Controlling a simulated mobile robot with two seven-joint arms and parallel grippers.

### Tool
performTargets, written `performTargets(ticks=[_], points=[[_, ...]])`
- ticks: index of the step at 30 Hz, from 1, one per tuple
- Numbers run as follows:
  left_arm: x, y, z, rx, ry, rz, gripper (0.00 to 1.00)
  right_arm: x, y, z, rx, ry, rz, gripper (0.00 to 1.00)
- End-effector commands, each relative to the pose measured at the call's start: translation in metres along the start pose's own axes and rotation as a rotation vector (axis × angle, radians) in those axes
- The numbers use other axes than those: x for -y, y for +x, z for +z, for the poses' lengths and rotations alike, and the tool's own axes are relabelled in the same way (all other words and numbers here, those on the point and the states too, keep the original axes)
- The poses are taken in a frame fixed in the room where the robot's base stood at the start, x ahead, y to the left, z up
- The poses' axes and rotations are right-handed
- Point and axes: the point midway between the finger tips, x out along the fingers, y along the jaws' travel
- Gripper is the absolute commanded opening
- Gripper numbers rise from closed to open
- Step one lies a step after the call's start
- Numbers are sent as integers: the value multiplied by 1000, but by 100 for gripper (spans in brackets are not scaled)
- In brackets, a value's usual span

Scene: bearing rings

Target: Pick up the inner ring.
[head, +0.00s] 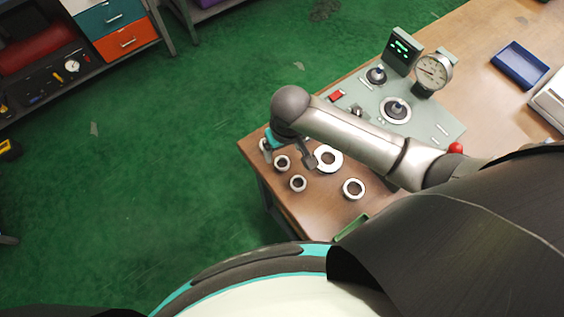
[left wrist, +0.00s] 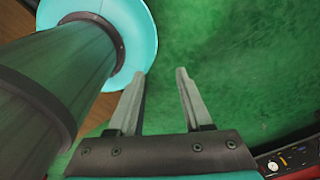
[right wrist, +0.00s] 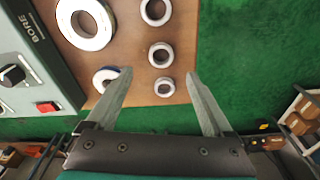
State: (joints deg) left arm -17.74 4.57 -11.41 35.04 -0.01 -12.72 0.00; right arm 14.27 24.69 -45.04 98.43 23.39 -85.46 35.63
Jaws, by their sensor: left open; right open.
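Several pale metal rings lie flat on the brown table; which one is the inner ring I cannot tell. The large ring (head: 328,159) also shows in the right wrist view (right wrist: 86,24). Three smaller rings lie towards the table edge: one ring (right wrist: 156,10), a second ring (right wrist: 160,54) and a third ring (right wrist: 164,87). Another ring (right wrist: 106,78) with a bluish edge is partly hidden by a finger. My right gripper (right wrist: 159,75) is open and empty above the rings. My left gripper (left wrist: 161,72) is open and empty, with green floor beyond; the head view does not show it.
A grey-green panel (head: 436,128) with posts, a display (head: 401,47) and a dial gauge (head: 433,71) stands beside the rings. A blue tray (head: 520,64) lies further right. The table edge drops to open green floor (head: 180,150). A drawer cabinet (head: 120,30) stands at upper left.

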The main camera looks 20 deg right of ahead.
Motion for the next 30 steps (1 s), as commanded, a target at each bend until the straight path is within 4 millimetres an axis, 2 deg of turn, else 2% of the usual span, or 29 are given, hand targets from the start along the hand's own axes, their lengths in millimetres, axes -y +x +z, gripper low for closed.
performTargets(ticks=[1, 8, 15, 18, 26, 30], points=[[1, 3, -3, -5, 0, -1, 50, 0, 7, 0, 1, 0, 0, 86], [2, 6, -16, -28, 0, -3, 50, 1, 21, 1, 0, -1, 0, 86], [2, 16, -16, -29, 1, -3, 50, 2, 56, 6, 1, 0, 0, 86], [2, 18, -15, -28, 1, -3, 50, 2, 64, 6, 0, 0, 0, 86], [2, 18, -13, -24, 1, -3, 50, 2, 67, 5, -1, -1, -1, 86], [1, 18, -11, -20, 2, -2, 50, 2, 66, 5, -1, -1, -1, 74]])
